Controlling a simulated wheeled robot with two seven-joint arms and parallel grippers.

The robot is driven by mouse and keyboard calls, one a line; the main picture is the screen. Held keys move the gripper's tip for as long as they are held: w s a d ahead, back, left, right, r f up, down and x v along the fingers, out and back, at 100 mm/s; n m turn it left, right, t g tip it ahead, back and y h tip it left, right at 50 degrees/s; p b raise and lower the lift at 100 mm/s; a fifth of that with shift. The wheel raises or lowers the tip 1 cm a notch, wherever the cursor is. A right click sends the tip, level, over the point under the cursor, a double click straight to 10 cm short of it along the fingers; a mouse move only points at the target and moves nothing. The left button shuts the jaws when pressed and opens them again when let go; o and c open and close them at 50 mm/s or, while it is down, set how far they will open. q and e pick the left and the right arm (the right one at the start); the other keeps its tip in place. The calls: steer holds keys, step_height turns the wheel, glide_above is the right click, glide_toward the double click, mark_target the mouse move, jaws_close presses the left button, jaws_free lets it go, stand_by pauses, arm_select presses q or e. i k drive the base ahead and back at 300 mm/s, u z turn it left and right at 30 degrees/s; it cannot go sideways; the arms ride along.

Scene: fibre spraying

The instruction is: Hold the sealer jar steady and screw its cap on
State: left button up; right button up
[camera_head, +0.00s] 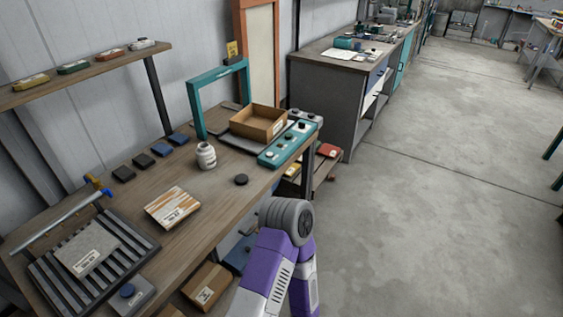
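The white sealer jar (206,155) stands upright on the wooden workbench (195,186), towards its back edge. Its narrower top shows as pale, with no dark cap on it. A round black cap (241,180) lies flat on the bench, apart from the jar, to its right and nearer the front edge. One of my purple arms, with a grey joint, rises from the bottom of the picture in front of the bench. Neither of my grippers shows, and nothing of mine touches the jar or cap.
A cardboard box (258,123) and a teal panel with knobs (289,145) stand right of the jar, beside a teal frame (194,97). Small dark blocks line the back. A labelled board (172,207) and slatted rack (57,284) lie left. Bare wood surrounds the cap.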

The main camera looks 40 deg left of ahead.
mark_target(205, 153)
steer(key=u, duration=0.65)
steer(key=i, duration=1.15)
steer(key=u, duration=0.95)
